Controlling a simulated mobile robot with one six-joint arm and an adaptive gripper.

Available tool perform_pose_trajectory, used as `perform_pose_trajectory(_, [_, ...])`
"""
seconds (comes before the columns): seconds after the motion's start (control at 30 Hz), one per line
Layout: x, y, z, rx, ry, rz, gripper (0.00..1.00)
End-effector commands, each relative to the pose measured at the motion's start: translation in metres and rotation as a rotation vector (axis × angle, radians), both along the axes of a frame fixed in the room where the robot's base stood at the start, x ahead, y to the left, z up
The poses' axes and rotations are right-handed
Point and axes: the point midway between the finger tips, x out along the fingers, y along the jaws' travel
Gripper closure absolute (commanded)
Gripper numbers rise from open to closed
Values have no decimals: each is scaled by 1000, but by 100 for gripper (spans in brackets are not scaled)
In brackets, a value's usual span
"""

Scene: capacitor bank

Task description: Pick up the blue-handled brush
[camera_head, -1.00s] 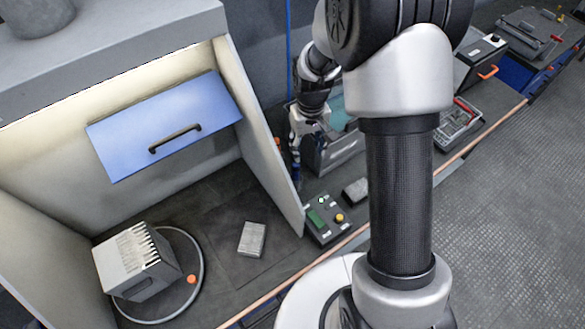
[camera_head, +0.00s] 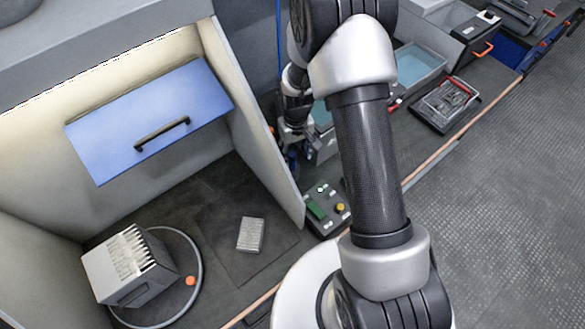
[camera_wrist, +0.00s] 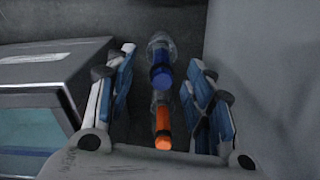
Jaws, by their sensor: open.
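In the wrist view a blue handle (camera_wrist: 162,78), seen nearly end-on with a clear or grey part at its far end, stands between my fingers. An orange handle (camera_wrist: 163,128) is just nearer the camera, also between the fingers. I take the blue one as the brush; its bristles are not visible. My gripper (camera_wrist: 163,62) is open, with one blue-and-white finger on each side of the handles and gaps visible. In the head view my gripper (camera_head: 291,157) is low beside the cabinet's right wall, and the brush cannot be made out there.
The cabinet wall (camera_head: 262,150) stands close on the left. A grey bin with a teal inside (camera_wrist: 35,125) is close on the other side. A button box (camera_head: 326,208) sits in front. A wire tray (camera_head: 447,102) and an open blue-lined bin (camera_head: 415,68) lie right.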

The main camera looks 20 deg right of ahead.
Motion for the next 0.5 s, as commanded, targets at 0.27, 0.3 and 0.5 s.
perform_pose_trajectory(0.27, [7,5,-30,0,1,1,52])
perform_pose_trajectory(0.3, [10,6,-36,0,0,1,52])
perform_pose_trajectory(0.5, [9,6,-54,1,0,0,52])
